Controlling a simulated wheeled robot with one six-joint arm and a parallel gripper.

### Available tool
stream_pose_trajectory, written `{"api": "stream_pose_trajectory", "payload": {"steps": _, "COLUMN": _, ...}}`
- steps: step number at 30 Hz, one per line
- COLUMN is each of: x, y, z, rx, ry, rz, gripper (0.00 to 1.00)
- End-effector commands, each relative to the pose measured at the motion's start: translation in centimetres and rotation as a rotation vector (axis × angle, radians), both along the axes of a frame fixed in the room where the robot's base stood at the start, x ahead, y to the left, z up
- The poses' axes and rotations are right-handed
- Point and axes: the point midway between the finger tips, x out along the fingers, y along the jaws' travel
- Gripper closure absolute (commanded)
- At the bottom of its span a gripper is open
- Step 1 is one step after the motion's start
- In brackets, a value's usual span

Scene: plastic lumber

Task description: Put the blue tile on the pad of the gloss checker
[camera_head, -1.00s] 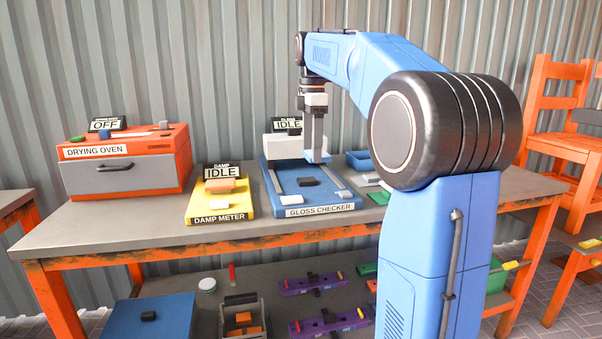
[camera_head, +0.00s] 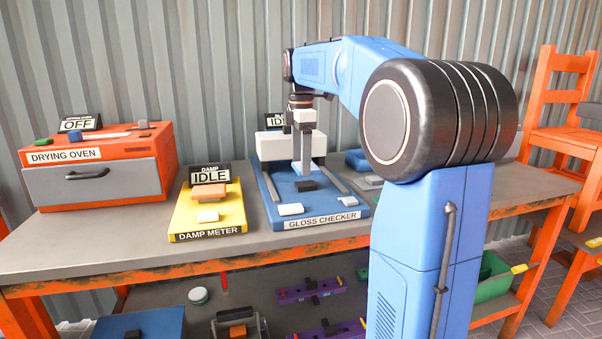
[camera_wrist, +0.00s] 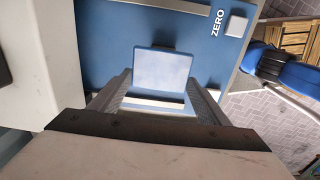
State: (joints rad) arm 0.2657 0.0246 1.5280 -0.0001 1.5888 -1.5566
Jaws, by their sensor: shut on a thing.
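The blue tile (camera_wrist: 163,72) is a pale blue slab between my gripper's fingers in the wrist view. My gripper (camera_wrist: 160,88) is shut on it. In the head view my gripper (camera_head: 304,164) points down over the middle of the gloss checker (camera_head: 327,207), a blue base with two grey rails and a white housing (camera_head: 269,145) at the back. The pad is not clearly visible, and I cannot tell whether the tile touches the checker. The checker's white ZERO button (camera_wrist: 236,26) shows in the wrist view.
The yellow damp meter (camera_head: 184,217), reading IDLE, stands left of the checker, with an orange block (camera_head: 209,191) on it. The orange drying oven (camera_head: 150,145), reading OFF, is farther left. A blue tray (camera_head: 357,160) sits close on the checker's right. Bare bench lies in front.

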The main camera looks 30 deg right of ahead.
Motion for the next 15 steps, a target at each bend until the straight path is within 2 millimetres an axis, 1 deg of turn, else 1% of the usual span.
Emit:
{"api": "stream_pose_trajectory", "payload": {"steps": 9, "x": -0.1, "y": 0.0, "z": -3.7, "rx": 0.000, "ry": 0.001, "rz": 0.000, "gripper": 0.53}}
{"api": "stream_pose_trajectory", "payload": {"steps": 15, "x": 0.0, "y": 0.0, "z": -3.9, "rx": 0.000, "ry": -0.001, "rz": 0.000, "gripper": 0.53}}
